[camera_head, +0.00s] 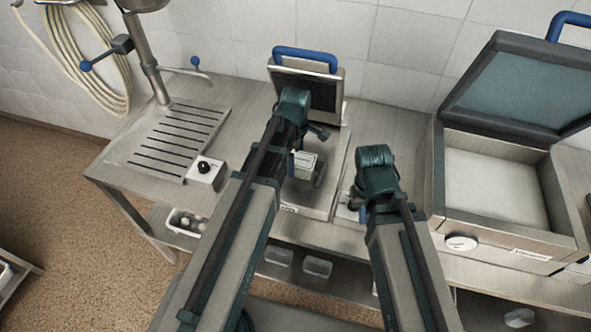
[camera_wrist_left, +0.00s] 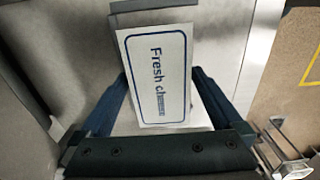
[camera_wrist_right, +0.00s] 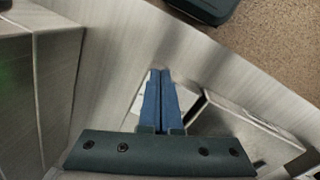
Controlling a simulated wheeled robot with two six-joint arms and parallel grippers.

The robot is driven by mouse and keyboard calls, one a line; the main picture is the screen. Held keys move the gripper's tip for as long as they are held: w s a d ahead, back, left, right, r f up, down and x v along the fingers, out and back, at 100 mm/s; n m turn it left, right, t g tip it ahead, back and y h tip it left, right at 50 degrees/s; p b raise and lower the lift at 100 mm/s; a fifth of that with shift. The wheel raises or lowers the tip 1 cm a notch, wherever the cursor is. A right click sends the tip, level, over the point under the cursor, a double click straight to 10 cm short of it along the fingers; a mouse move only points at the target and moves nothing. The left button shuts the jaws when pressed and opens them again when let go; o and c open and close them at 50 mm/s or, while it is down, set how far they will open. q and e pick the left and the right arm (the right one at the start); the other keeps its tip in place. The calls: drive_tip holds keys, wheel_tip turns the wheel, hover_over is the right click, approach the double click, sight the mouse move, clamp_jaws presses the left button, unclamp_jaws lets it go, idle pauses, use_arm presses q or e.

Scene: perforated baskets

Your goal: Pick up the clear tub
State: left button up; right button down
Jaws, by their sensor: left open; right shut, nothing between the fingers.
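A small tub with a white label (camera_head: 306,165) sits on the flat bed in front of the raised black panel in the head view. In the left wrist view its label (camera_wrist_left: 157,75) has a blue border and reads "Fresh c...", with the rest unclear. My left gripper (camera_wrist_left: 160,88) is open, with one blue finger on each side of the label. I cannot tell whether either finger touches the tub. Much of the tub's body is hidden behind the label and my arm. My right gripper (camera_wrist_right: 160,76) is shut and empty, over the table to the right of the bed.
A hinged device with a blue handle (camera_head: 305,57) stands behind the tub. A large open-lidded box (camera_head: 560,200) is at the right. A slotted drain area and a black-knob box (camera_head: 204,176) are at the left. Clear containers (camera_head: 317,267) sit on the lower shelf.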

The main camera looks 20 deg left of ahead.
use_arm(q)
drive_tip(key=shift+f, duration=0.1)
use_arm(e)
drive_tip(key=shift+f, duration=0.1)
use_arm(q)
clamp_jaws()
idle(0.4)
